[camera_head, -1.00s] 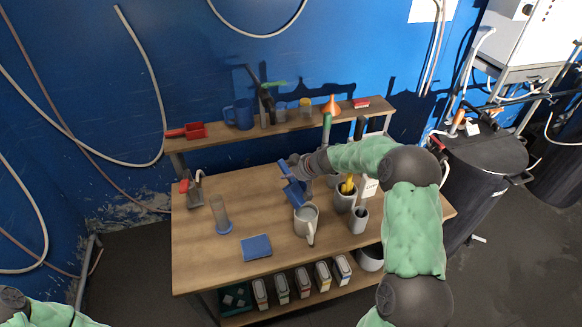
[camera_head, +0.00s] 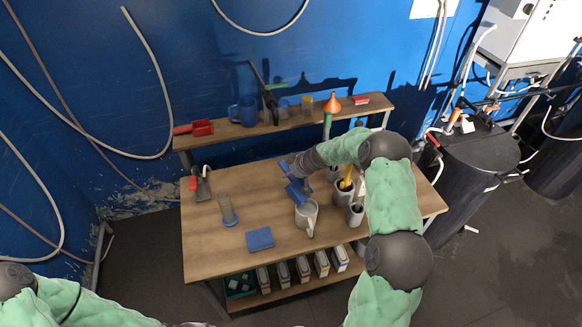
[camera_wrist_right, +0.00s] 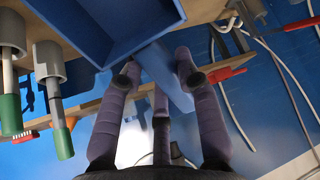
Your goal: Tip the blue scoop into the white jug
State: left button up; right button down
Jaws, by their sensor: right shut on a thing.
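The blue scoop (camera_head: 297,191) is held by my right gripper (camera_head: 298,170) above the table, just behind and slightly left of the white jug's mouth. In the right wrist view the scoop's tray (camera_wrist_right: 105,38) fills the upper left, and my right gripper (camera_wrist_right: 158,75) is shut on its handle (camera_wrist_right: 167,80). The scoop's contents cannot be made out. The white jug (camera_head: 305,218) stands upright on the table with its handle toward the front. The jug is not seen in the wrist view. My left arm shows at the bottom left, but its gripper is out of view.
Grey pots (camera_head: 356,214) stand right of the jug, close to my right arm. The back shelf (camera_head: 225,134) holds a red scoop (camera_head: 202,128) and a blue mug (camera_head: 243,112). The table's left front is clear.

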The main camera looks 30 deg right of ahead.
jog(key=shift+w+a+f+g+p, duration=0.15)
jog(key=shift+w+g+p, duration=0.25)
jog(key=shift+p, duration=5.1)
jog(key=p, duration=0.1)
jog(key=g+p, duration=0.1)
jog(key=shift+a+f+h+p, duration=0.1)
jog(key=shift+f+h+p, duration=0.2)
jog(key=shift+h+p, duration=0.1)
jog(key=shift+w+f+g, duration=0.2)
jog(key=shift+f+g, duration=0.3)
jog(key=shift+g, duration=0.3)
jog(key=shift+w+a+f+g+h+b, duration=0.1)
jog(key=shift+f+g+h+b, duration=0.3)
jog(key=shift+b, duration=1)
jog(key=shift+w+d+f+g+h+b, duration=0.15)
jog(key=shift+g+b, duration=0.6)
jog(key=shift+b, duration=0.65)
jog(key=shift+w+a+f+g+h+b, duration=0.2)
jog(key=shift+g+b, duration=0.35)
jog(key=shift+b, duration=0.85)
jog(key=shift+s, duration=0.15)
